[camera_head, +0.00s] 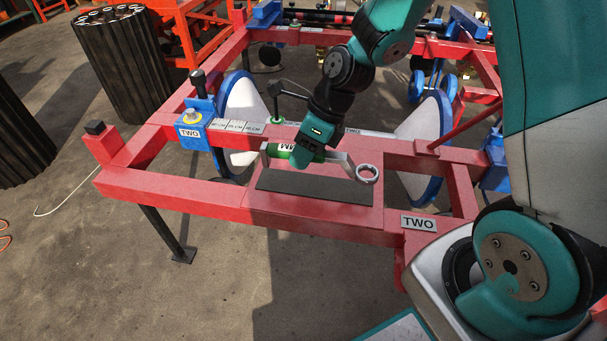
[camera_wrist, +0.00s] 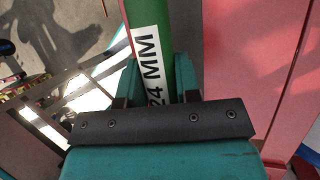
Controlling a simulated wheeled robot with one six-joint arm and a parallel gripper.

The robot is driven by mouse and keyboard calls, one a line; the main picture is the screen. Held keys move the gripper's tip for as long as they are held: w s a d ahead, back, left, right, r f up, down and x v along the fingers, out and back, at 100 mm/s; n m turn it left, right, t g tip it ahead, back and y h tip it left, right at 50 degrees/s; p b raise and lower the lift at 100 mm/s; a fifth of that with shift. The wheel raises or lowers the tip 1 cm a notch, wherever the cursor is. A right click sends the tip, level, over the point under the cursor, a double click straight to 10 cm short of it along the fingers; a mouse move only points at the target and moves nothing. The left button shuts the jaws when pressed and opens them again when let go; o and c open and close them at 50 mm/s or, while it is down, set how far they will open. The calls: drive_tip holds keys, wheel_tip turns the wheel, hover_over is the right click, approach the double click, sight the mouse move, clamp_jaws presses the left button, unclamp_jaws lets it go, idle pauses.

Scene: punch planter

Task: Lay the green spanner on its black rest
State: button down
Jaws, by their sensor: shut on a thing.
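The green spanner (camera_head: 281,147) has a grey ring end (camera_head: 367,174) pointing right in the head view. Its green handle carries a white "24 MM" label in the wrist view (camera_wrist: 152,67). My gripper (camera_head: 301,158) is shut on the handle, with its fingers on either side of it in the wrist view (camera_wrist: 156,98). The black rest (camera_head: 315,187) is a flat dark strip on the red frame, just in front of the spanner in the head view. I cannot tell how high the spanner is above it. My gripper hides part of the handle.
The red frame (camera_head: 215,197) bears "TWO" plates and a blue clamp block (camera_head: 192,132) at its left. White and blue discs (camera_head: 242,108) stand behind the spanner. A black ribbed bin (camera_head: 125,62) stands at the back left. The red surface around the strip is bare.

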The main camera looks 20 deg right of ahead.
drive_tip(key=shift+f, duration=2.15)
drive_tip(key=c, duration=0.8)
unclamp_jaws()
drive_tip(key=shift+f, duration=0.15)
